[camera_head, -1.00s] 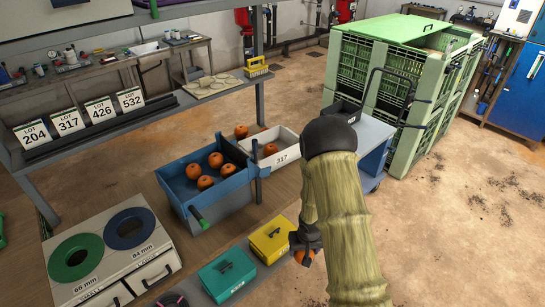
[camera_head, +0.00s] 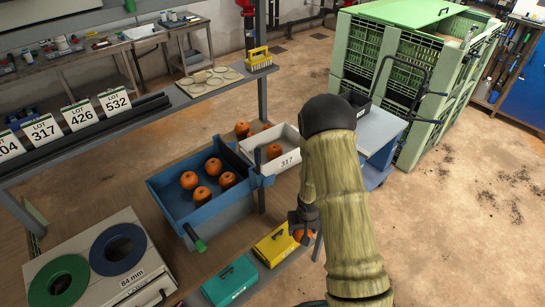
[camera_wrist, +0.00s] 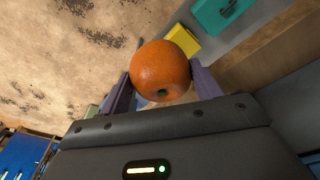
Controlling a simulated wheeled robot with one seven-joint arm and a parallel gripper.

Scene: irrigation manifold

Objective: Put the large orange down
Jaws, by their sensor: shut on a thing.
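My gripper (camera_head: 303,228) is shut on an orange (camera_head: 300,236), seen below my sleeved arm in the head view. In the wrist view the orange (camera_wrist: 161,72) sits between the two fingers of my gripper (camera_wrist: 162,92), with a dark spot on its near side. The orange is held in the air close to the yellow box; no surface is seen touching it. My gripper partly hides it in the head view.
A blue bin (camera_head: 158,196) holds several oranges. A yellow box (camera_head: 273,246) and teal box (camera_head: 230,281) lie in front. A sizing plate with green and blue rings (camera_head: 130,281) is at lower left. Open floor lies right.

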